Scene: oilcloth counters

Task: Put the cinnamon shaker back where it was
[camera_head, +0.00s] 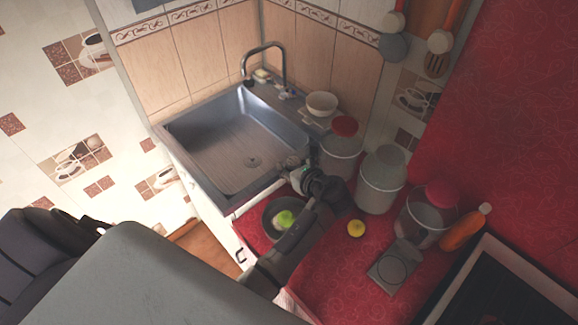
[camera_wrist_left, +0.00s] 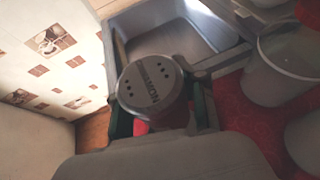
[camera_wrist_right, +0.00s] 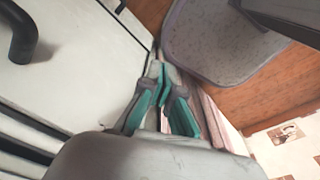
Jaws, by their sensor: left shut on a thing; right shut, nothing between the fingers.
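The cinnamon shaker (camera_wrist_left: 152,82) shows its round grey cap, with holes and the printed name, in the left wrist view. My left gripper (camera_wrist_left: 163,108) is shut on it, with a finger on each side; its lower body is mostly hidden. In the head view my left gripper (camera_head: 301,174) is by the sink's front right corner, above the red counter (camera_head: 330,270). The shaker is too small there to make out clearly. My right gripper (camera_wrist_right: 163,75) is shut and empty in the right wrist view, in front of a white cabinet (camera_wrist_right: 70,60).
The metal sink (camera_head: 215,140) lies beyond the left gripper. Clear canisters (camera_head: 340,158) (camera_head: 380,185) (camera_head: 425,220) stand to its right. A dark bowl (camera_head: 268,222) with a green item, a yellow lemon (camera_head: 356,228), a grey scale (camera_head: 393,268) and an orange bottle (camera_head: 462,231) are nearby.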

